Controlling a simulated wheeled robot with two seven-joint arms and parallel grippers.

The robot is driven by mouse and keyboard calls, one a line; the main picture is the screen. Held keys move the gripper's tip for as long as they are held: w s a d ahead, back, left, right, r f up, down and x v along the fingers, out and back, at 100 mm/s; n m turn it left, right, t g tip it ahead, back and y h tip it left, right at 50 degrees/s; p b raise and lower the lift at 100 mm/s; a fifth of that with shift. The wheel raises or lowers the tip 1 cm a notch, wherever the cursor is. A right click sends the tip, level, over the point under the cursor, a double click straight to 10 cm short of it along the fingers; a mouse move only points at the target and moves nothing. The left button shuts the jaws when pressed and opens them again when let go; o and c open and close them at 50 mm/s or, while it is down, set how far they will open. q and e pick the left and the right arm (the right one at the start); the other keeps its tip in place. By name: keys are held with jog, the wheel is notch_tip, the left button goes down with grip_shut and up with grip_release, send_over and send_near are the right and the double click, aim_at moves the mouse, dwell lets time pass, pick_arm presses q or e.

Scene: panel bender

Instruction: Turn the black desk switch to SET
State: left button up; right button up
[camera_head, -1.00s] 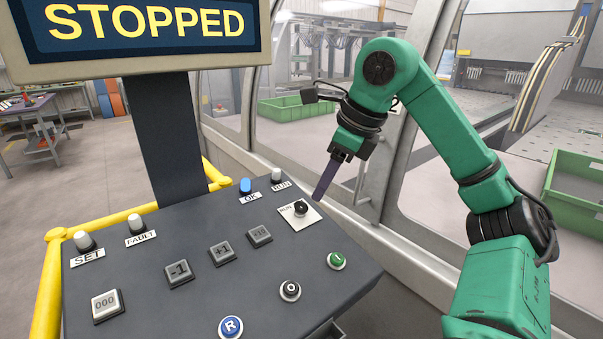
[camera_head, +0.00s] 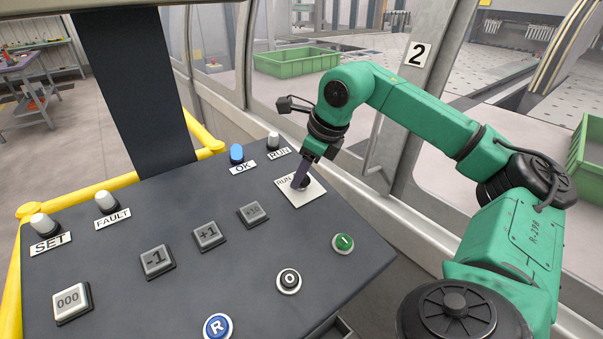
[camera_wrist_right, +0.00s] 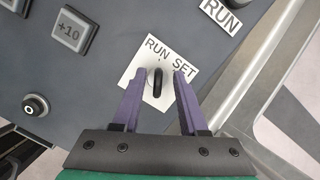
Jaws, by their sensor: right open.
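The black desk switch (camera_wrist_right: 158,83) sits on a white plate (camera_head: 313,196) marked RUN and SET at the back right of the desk panel. In the right wrist view the knob's ridge stands roughly upright in the picture, between the two words. My right gripper (camera_wrist_right: 159,80) is open, with one purple finger on each side of the knob and a gap visible on both sides. In the head view the right gripper (camera_head: 299,184) points down at the switch and its fingers partly hide it. My left gripper is not in view.
On the same panel (camera_head: 130,215) are a blue OK lamp (camera_head: 237,153), a white RUN lamp (camera_head: 273,140), grey keys such as +10 (camera_head: 252,213), and the green button (camera_head: 343,243). A glazed machine wall stands close behind. Yellow rail (camera_head: 100,190) runs along the left.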

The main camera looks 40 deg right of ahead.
jog(key=shift+a+f, duration=0.1)
jog(key=shift+a, duration=0.05)
jog(key=shift+s, duration=0.1)
grip_shut()
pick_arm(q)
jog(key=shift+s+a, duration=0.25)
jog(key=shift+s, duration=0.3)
